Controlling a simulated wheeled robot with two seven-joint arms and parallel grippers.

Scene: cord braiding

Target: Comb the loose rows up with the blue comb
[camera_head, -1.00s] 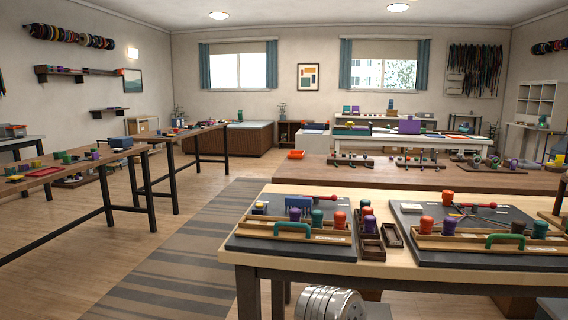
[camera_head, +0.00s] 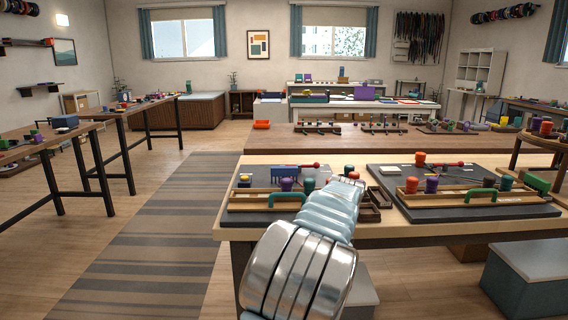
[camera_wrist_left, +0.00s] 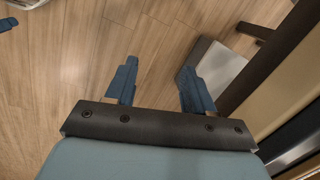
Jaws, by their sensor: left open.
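The blue comb (camera_head: 281,173) lies at the back of the left dark board (camera_head: 242,197) on the near table. The loose rows are too small to make out. My left gripper (camera_wrist_left: 158,70) is open and empty in the left wrist view, above the wooden floor beside a dark edge. In the head view one of my arms rises from the bottom centre and covers the right part of this board. My right gripper is not in view.
A second dark board (camera_head: 480,212) with a similar rail lies to the right, with small dark trays (camera_head: 375,198) between. A grey-topped box (camera_wrist_left: 216,68) stands on the floor below my left gripper. A striped rug (camera_head: 165,230) and open floor lie left of the table.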

